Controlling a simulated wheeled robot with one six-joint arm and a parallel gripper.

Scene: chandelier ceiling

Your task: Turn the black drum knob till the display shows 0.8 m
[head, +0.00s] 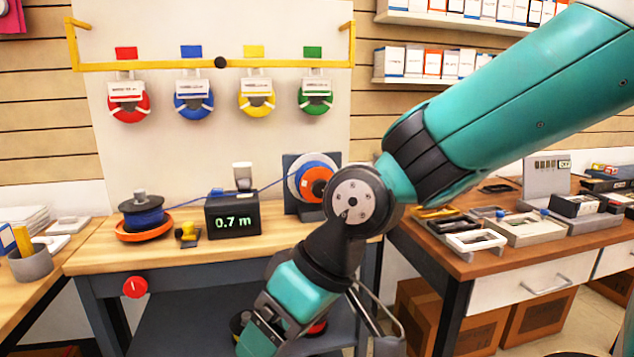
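The display (233,215) is a black box on the wooden bench and reads 0.7 m in green. To its right stands an upright drum (309,172) with a pale rim, a blue ring and an orange face. A small dark part on that face, partly behind my wrist, may be the black knob; I cannot tell for sure. A blue line runs from a spool (144,215) at the left, past the display, to the drum. My arm crosses in front of the bench and runs down to the bottom edge. My gripper is not clearly visible.
Red, blue, yellow and green reels (193,103) hang from a yellow rail (160,66). A red knob (135,287) is on the bench front. A small yellow-and-black item (188,234) sits left of the display. A second bench (500,262) with trays stands at right.

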